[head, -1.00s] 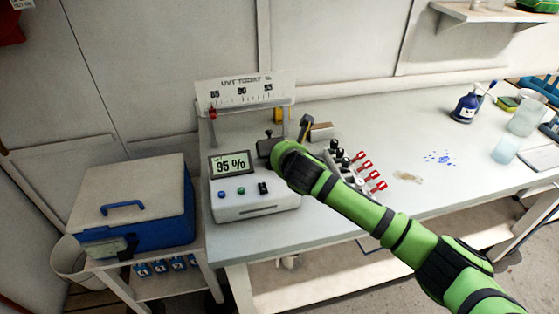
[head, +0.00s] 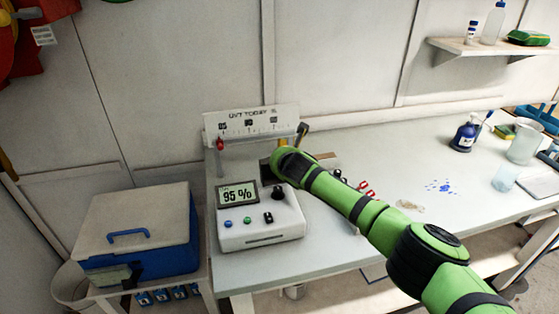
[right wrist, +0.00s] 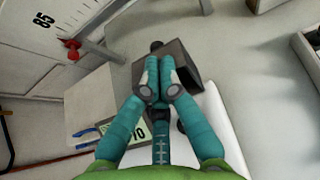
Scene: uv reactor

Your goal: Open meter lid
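The meter (head: 260,238) is a white box with a display reading 95 % (head: 238,195) and a row of buttons. Its dark grey lid (head: 265,169) is mostly hidden behind my right gripper (head: 285,168) in the head view. In the right wrist view, my right gripper (right wrist: 160,76) has its teal fingers together against the dark lid (right wrist: 188,66), with a black knob (right wrist: 156,45) beyond the tips. The lid looks tilted, its hollow side partly visible. I see nothing clearly gripped between the fingers. A dark part (head: 277,192) shows on the meter top. My left gripper is out of view.
A scale board (head: 250,122) with a red pointer stands behind the meter. A blue cooler (head: 140,240) stands to its left. Red-handled items (head: 366,189) lie beside my arm. Bottles and beakers (head: 505,177) stand at the table's right, with blue drops in clear space.

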